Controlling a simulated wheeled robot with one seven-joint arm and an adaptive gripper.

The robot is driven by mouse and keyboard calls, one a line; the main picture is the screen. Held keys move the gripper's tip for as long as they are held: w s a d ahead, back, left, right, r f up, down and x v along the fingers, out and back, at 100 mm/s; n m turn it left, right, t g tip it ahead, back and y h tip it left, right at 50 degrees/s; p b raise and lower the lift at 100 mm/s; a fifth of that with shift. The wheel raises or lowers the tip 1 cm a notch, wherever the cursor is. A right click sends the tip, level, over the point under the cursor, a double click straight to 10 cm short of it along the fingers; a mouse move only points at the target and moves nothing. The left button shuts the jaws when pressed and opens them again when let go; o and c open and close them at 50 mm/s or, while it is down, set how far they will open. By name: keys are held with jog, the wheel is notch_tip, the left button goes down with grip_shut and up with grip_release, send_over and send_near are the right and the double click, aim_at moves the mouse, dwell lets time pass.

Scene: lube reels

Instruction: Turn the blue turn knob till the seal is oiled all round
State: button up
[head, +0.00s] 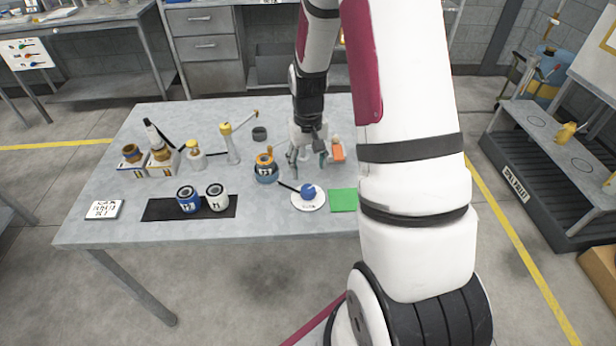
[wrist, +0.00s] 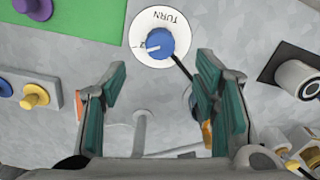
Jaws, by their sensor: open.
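The blue turn knob (head: 308,191) sits on a white disc (head: 312,205) near the table's front. In the wrist view the knob (wrist: 160,43) has a pale mark on its left side, and the disc (wrist: 153,18) reads TURN, upside down. A dark rod runs from beside the knob toward the blue pot with an orange top (head: 265,169). My gripper (head: 307,157) is open and empty, behind the knob in the head view. In the wrist view my gripper (wrist: 162,65) has its fingers apart, with the knob beyond the tips, untouched. I cannot make out the seal or any oil on it.
A green square (head: 343,200) lies right of the disc. A blue tin (head: 188,199) and a white tin (head: 217,197) stand on a black mat (head: 158,210). Bottles and pots stand at the back left. An orange piece (head: 338,152) is close right of my gripper.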

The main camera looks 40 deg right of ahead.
jog(key=shift+r, duration=1.1)
jog(key=s+a+r+n+t, duration=0.1)
jog(key=s+a+r, duration=0.2)
jog(key=a+r, duration=0.35)
jog(key=s+a+r+n+t, duration=0.1)
jog(key=s+a+r, duration=0.2)
jog(key=r, duration=0.6)
jog(key=s+a+r+n+t, duration=0.1)
jog(key=s+a+r+t, duration=0.2)
jog(key=r, duration=0.4)
jog(key=s+a+r, duration=0.2)
jog(key=s, duration=0.2)
jog(key=s+a+r+n, duration=0.1)
jog(key=s+a+r, duration=0.1)
jog(key=s, duration=0.3)
jog(key=shift+s+a, duration=0.25)
jog(key=shift+a, duration=0.5)
